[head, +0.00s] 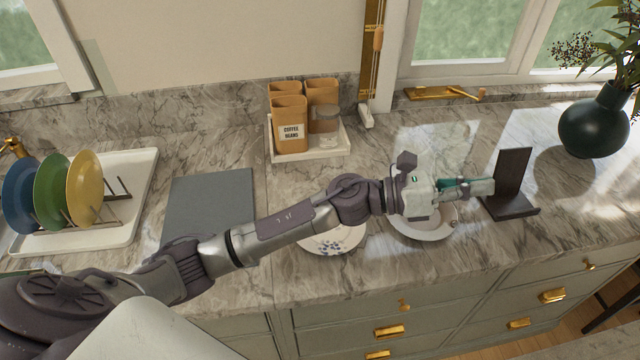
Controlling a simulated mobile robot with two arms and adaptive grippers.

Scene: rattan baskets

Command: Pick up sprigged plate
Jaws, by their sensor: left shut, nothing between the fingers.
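A white plate with blue sprigs (334,243) lies on the marble counter near its front edge, partly hidden under my left forearm. A second, pale plate (424,234) lies to its right, mostly covered by my left wrist and gripper; its pattern is hidden. My left gripper (484,187) is over the right side of this second plate and points right. It is shut and empty, close to a dark stand. Whether it touches the stand cannot be told. My right gripper is not in view.
The dark upright stand (513,172) is at the fingertips. A dark vase (594,124) stands far right. Orange canisters (290,126) sit on a white tray (333,148) at the back. A dish rack with colored plates (85,188) and a grey board (208,203) are left.

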